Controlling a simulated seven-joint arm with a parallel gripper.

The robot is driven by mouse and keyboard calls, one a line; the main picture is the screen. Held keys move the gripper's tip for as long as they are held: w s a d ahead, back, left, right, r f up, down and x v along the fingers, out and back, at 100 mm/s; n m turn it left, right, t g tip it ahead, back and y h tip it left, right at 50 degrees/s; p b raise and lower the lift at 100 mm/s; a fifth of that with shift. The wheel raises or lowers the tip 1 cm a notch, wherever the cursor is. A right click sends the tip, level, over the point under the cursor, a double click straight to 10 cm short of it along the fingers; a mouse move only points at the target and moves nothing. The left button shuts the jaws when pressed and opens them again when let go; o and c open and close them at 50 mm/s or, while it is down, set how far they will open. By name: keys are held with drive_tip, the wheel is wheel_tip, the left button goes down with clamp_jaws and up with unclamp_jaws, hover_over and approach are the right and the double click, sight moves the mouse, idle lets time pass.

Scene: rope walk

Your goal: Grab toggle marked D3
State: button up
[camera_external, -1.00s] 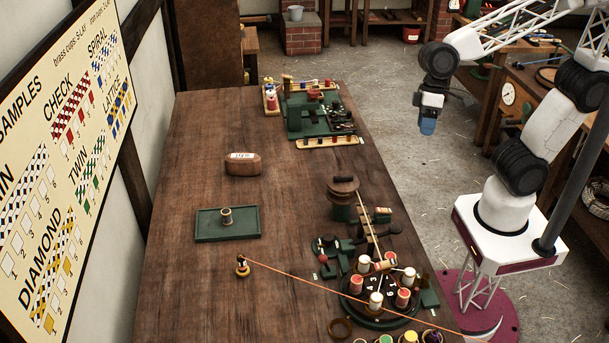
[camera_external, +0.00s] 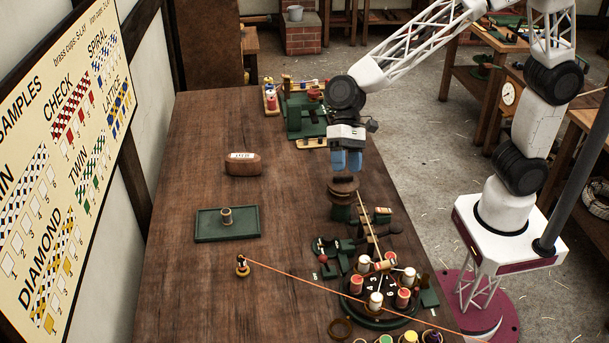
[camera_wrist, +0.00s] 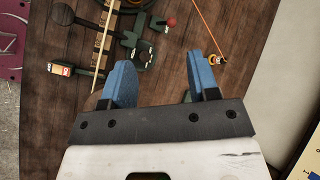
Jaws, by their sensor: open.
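No toggle with a readable D3 mark shows; the markings on the small parts are too small to read. My gripper (camera_external: 347,162) is open and empty, its blue fingers pointing down above the table's right side, just beyond the round brown-topped post (camera_external: 342,186). In the wrist view my gripper (camera_wrist: 160,72) has its two blue fingers wide apart with bare wood between them.
A round black stand with several bobbins (camera_external: 376,296) sits at the front right. An orange cord runs from a small brass post (camera_external: 242,266) across the front. A green tray (camera_external: 228,224) and a brown labelled block (camera_external: 242,164) lie left. The table's middle is clear.

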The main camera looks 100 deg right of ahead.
drive_tip(key=w+a+f+m+t+y, duration=0.1)
drive_tip(key=w+a+f+m+y, duration=0.15)
drive_tip(key=w+f, duration=0.4)
drive_tip(key=w+a+f+m+y, duration=0.1)
drive_tip(key=w+f+m, duration=0.2)
drive_tip(key=w, duration=0.7)
drive_tip(key=m+t, duration=0.3)
drive_tip(key=m, duration=0.3)
approach(240, 266)
drive_tip(key=shift+w+a+f+y, duration=0.3)
drive_tip(key=shift+a+f, duration=0.1)
drive_tip(key=shift+a, duration=0.15)
drive_tip(key=shift+w+a+f+y, duration=0.15)
drive_tip(key=shift+w+a+f, duration=0.15)
drive_tip(key=shift+a+f, duration=0.2)
drive_tip(key=shift+r, duration=0.1)
drive_tip(key=shift+a, duration=0.1)
drive_tip(key=shift+x, duration=1.2)
drive_tip(key=shift+a, duration=0.15)
drive_tip(key=shift+x, duration=2.5)
drive_tip(key=shift+c, duration=0.3)
